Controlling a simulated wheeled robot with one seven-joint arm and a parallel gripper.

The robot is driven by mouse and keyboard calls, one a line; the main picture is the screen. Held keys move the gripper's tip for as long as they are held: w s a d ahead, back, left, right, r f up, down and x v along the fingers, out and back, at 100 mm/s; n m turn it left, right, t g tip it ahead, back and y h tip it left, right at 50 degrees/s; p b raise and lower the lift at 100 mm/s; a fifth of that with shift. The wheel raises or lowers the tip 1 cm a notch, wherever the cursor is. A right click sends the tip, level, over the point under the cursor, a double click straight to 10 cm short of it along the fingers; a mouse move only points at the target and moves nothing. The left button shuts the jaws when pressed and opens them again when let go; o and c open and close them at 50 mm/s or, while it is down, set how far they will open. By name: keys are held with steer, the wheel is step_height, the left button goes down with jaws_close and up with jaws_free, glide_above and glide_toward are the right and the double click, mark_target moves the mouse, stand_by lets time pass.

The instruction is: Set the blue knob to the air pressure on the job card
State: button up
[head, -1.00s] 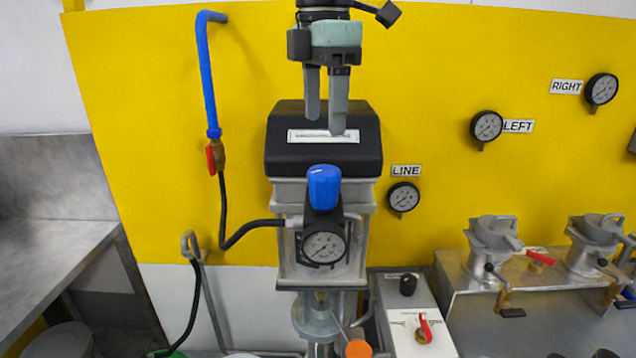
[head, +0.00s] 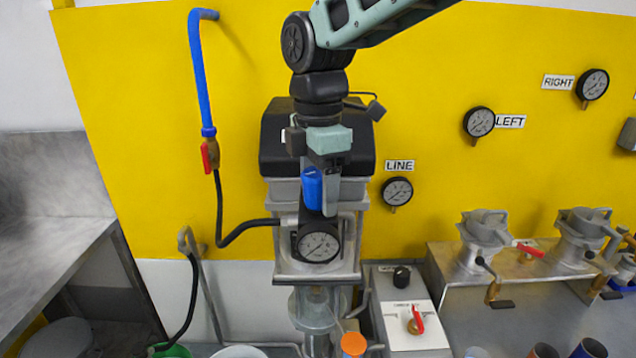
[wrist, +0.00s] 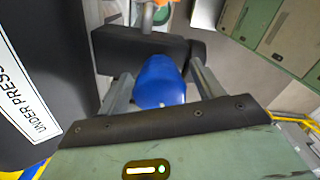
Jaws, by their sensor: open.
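The blue knob (head: 312,190) stands upright on top of the pressure regulator, above its round dial gauge (head: 318,246). My gripper (head: 318,205) has come down over the knob from above. In the wrist view the knob (wrist: 160,82) lies between the two fingers, with a finger on each side. The fingers (wrist: 162,88) are open, and I cannot tell whether either touches the knob. In the head view a finger covers the knob's right side. The gauge's reading is too small to make out. No job card can be made out.
A black-topped housing (head: 274,150) stands close behind the knob. A black hose (head: 240,232) enters the regulator from the left. Gauges labelled LINE (head: 397,191), LEFT (head: 479,121) and RIGHT (head: 593,84) hang on the yellow panel. A box with a red lever (head: 417,320) sits lower right.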

steer(key=c, duration=1)
steer(key=shift+o, duration=0.2)
